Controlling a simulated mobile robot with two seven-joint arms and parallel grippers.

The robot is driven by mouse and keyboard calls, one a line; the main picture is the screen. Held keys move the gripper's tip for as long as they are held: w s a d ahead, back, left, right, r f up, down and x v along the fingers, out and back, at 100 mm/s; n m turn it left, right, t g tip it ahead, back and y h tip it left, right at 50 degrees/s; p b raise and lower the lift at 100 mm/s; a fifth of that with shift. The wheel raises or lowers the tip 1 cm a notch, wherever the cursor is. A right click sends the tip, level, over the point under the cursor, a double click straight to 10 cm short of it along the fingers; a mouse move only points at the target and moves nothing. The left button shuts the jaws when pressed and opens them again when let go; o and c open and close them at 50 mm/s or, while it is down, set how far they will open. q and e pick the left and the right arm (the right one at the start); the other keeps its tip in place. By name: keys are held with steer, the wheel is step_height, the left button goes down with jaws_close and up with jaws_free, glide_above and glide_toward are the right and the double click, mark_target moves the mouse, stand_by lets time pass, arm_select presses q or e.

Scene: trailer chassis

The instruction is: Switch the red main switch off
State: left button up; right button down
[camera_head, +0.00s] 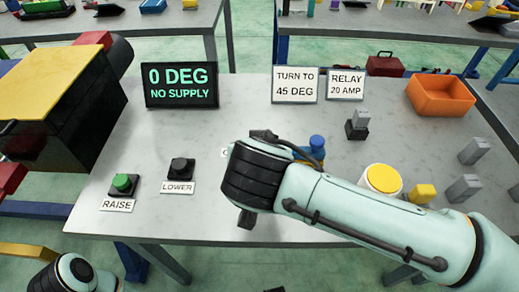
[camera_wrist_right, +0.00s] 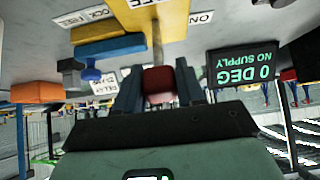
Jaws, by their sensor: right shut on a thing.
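The red main switch (camera_wrist_right: 158,80) shows in the right wrist view between the fingers of my right gripper (camera_wrist_right: 158,88), which is shut on it. Behind it is a yellow plate (camera_wrist_right: 172,22) with a pale bar, and an ON label (camera_wrist_right: 201,18) beside it. In the head view my right arm and wrist cover the switch, and only a dark tip of the right gripper (camera_head: 246,219) shows below the wrist. A dark display (camera_head: 181,85) reads "0 DEG NO SUPPLY". Part of my left arm shows at the bottom left; its gripper is out of view.
A green RAISE button (camera_head: 122,184) and a black LOWER button (camera_head: 180,167) sit at the left of the bench. A blue knob (camera_head: 317,142) stands just behind my right forearm. An orange bin (camera_head: 441,95), a yellow-topped round item (camera_head: 383,179) and grey blocks are to the right.

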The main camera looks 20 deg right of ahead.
steer(key=shift+s+f, duration=0.1)
steer(key=c, duration=0.8)
jaws_free()
steer(key=shift+o, duration=0.2)
steer(key=shift+s+a+r, duration=0.1)
steer(key=shift+s+r, duration=0.05)
steer(key=shift+r, duration=0.1)
arm_select(q)
steer(key=s+d+r+g+p, duration=0.1)
steer(key=s+d+r+p, duration=0.1)
steer(key=s+r+p, duration=0.1)
steer(key=shift+s+d+r+g+h, duration=0.2)
steer(key=shift+s+r+g+h, duration=0.25)
steer(key=shift+s, duration=0.65)
arm_select(e)
steer(key=v, duration=1.3)
arm_select(q)
steer(key=shift+r, duration=0.1)
